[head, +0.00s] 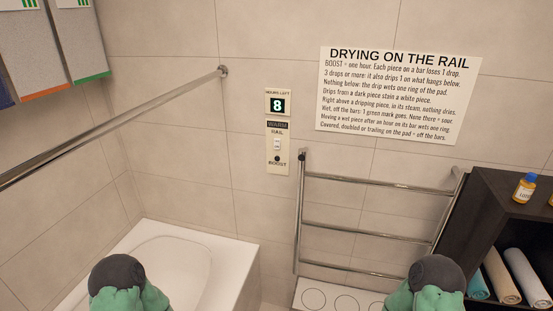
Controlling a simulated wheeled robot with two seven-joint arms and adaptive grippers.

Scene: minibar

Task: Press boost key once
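A narrow cream control panel (278,148) is mounted on the tiled wall, left of the towel rail. It carries a white switch-like piece (277,144) and below it a small dark round key (277,158) just above the word BOOST. Above it, a separate display (277,105) headed HOURS LEFT reads a green 8. Two green arm parts of mine with dark rounded caps show at the bottom left and bottom right, well below and apart from the panel. No gripper fingers show.
A chrome ladder rail (370,224) with bare bars stands right of the panel, above a white pad (345,300) with circles. A chrome bar (120,125) crosses the left. A white basin (180,262) is below. A dark shelf (505,200) holds rolled towels and bottles. A sign (398,95) hangs above.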

